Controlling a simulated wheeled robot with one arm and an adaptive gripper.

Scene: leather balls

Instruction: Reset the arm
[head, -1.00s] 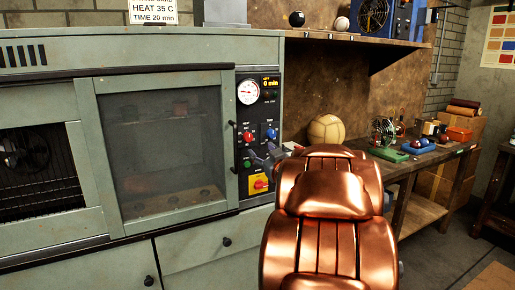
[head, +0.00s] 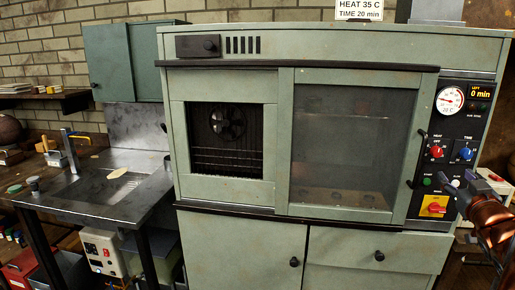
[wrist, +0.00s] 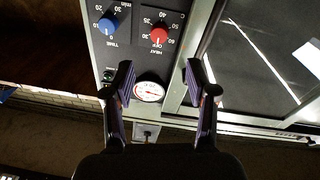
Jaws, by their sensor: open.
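My gripper (wrist: 158,82) is open and empty in the wrist view, with its two dark fingers spread in front of the control panel (wrist: 110,45). That view shows the panel upside down, with a red heat knob (wrist: 159,35), a blue time knob (wrist: 108,25) and a round gauge (wrist: 149,91). In the head view my gripper (head: 462,192) is at the right edge, in front of the lower panel near the red switch on its yellow plate (head: 433,206). Only part of my copper arm shows there. I cannot tell whether the fingers touch the panel.
The green oven cabinet (head: 240,245) fills the middle. Its left opening shows a fan (head: 228,122) and rack; its glass window (head: 345,140) is closed. A metal sink bench (head: 105,190) stands at left, below a wall cupboard (head: 125,60). A heat sign (head: 359,10) stands on top.

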